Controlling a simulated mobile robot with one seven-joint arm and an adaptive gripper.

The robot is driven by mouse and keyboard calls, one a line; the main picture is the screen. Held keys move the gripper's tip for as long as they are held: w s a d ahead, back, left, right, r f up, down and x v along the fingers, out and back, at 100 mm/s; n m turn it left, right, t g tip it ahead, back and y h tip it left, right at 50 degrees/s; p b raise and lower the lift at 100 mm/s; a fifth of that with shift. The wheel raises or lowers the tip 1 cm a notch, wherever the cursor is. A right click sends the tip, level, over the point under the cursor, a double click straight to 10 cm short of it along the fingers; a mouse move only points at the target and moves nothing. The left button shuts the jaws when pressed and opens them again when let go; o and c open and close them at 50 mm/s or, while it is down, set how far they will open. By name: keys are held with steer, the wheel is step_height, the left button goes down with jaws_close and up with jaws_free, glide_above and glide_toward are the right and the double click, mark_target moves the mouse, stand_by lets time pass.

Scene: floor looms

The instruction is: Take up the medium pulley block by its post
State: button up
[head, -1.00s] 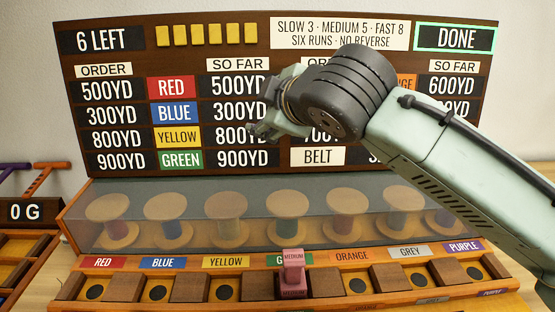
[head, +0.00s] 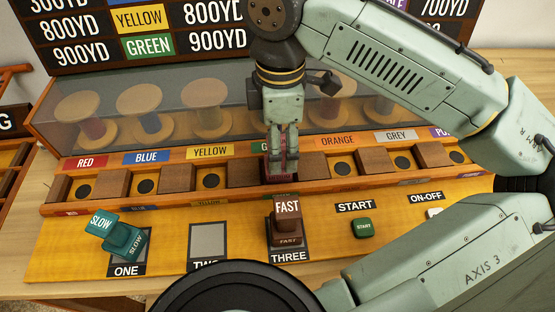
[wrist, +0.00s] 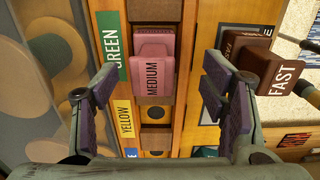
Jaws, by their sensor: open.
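The pink medium pulley block (wrist: 153,72) stands in the green slot of the loom's row, its post labelled MEDIUM. In the head view only a dark pinkish part of the block (head: 281,168) shows behind the fingers. My gripper (head: 283,150) points down at the green slot. In the wrist view my gripper (wrist: 158,85) is open, with one finger on each side of the block and visible gaps between the pads and the post. Whether the fingertips reach down to post height is hard to tell.
A brown FAST block (head: 287,215) stands at position three, close in front. A teal SLOW block (head: 116,235) sits at position one; the position two pad (head: 208,240) is bare. Wooden dividers (head: 243,174) flank the slot. A glazed spool case (head: 180,105) stands behind.

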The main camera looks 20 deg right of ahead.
mark_target(284, 177)
steer(key=f, duration=0.5)
steer(key=shift+w+f, duration=0.15)
steer(key=shift+w, duration=0.2)
steer(key=c, duration=1.5)
